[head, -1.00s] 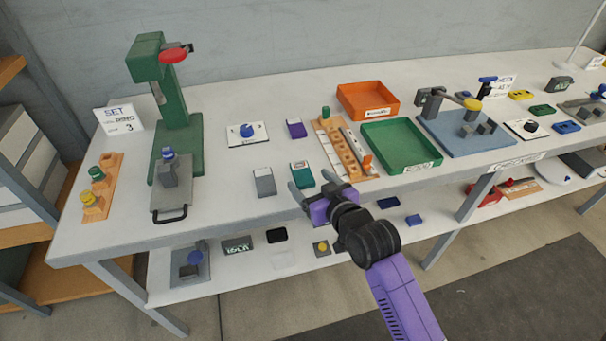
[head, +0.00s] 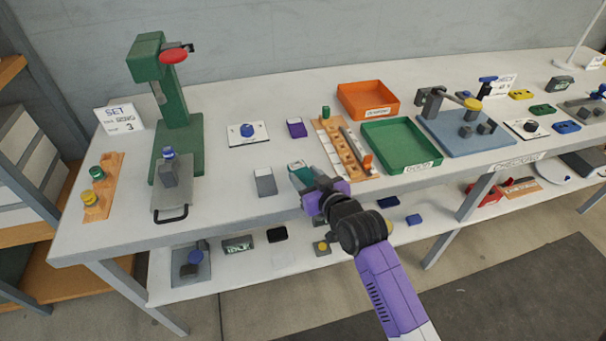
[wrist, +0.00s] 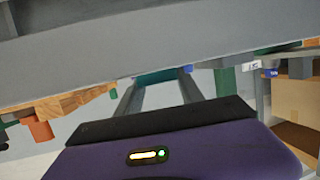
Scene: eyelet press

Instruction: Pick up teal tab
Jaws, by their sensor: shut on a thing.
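The teal tab (head: 299,167) is at the front of the bench in the head view, just right of a grey tab. My gripper (head: 304,178) reaches it from the front and is shut on it. The fingers and purple gripper body hide part of the tab. In the wrist view, a teal strip of the tab (wrist: 157,76) shows between the two grey fingertips. I cannot tell whether the tab is clear of the bench top.
A grey tab (head: 265,182) lies just left, and a purple tab (head: 296,128) lies behind. A wooden rack (head: 335,142) and a green tray (head: 401,145) stand to the right. A green press (head: 182,130) stands left. The bench's front edge is below my gripper.

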